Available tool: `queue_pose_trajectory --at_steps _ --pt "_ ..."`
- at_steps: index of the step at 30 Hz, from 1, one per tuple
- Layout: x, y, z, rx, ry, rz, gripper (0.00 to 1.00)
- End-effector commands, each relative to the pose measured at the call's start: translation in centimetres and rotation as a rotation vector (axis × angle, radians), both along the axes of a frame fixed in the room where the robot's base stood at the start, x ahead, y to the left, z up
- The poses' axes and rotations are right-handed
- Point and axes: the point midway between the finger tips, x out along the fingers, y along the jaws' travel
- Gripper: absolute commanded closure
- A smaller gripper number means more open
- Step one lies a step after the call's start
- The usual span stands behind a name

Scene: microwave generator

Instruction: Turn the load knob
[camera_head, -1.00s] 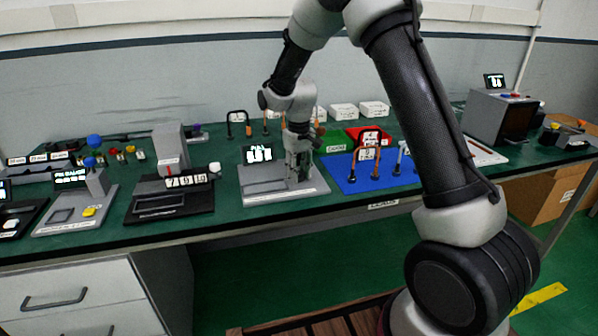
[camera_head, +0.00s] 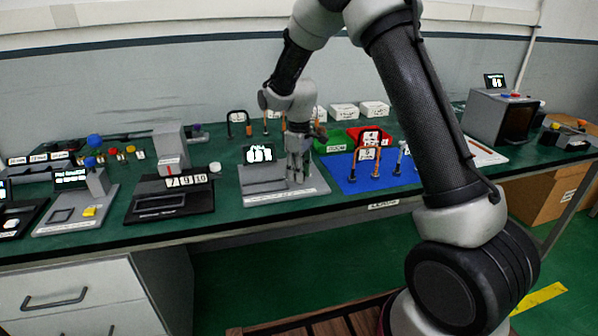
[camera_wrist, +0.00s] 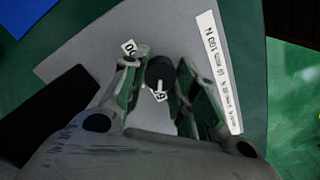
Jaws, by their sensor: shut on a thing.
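The load knob (camera_wrist: 160,70) is a small dark round knob with a pale pointer mark, on a grey panel (camera_wrist: 110,35) in the wrist view. Small white number labels lie around it, one of them (camera_wrist: 128,48) at its upper left. My gripper (camera_wrist: 165,73) points down with its fingers on either side of the knob and is shut on it. In the head view my gripper (camera_head: 298,178) is over the right part of the grey device (camera_head: 262,187), and the knob is hidden there. The device's lit display (camera_head: 259,154) stands at its back; its text is too blurred to read.
A black device with number tiles (camera_head: 187,180) stands to the left. A blue mat (camera_head: 350,184) with upright hooked posts lies close on the right, with green and red trays behind. A microwave-like box (camera_head: 497,115) stands far right.

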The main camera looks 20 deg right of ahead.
Motion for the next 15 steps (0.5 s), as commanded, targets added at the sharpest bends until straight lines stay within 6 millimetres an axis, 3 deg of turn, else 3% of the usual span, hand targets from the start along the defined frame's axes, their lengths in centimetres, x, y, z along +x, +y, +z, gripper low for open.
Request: queue_pose_trajectory --at_steps 10,11,15 --pt "0.11 -0.01 0.11 0.0 -0.003 0.003 0.95" --pt "0.11 -0.01 0.11 0.0 -0.003 0.003 0.65" --pt "0.08 -0.01 0.08 -0.001 -0.002 0.003 0.62"
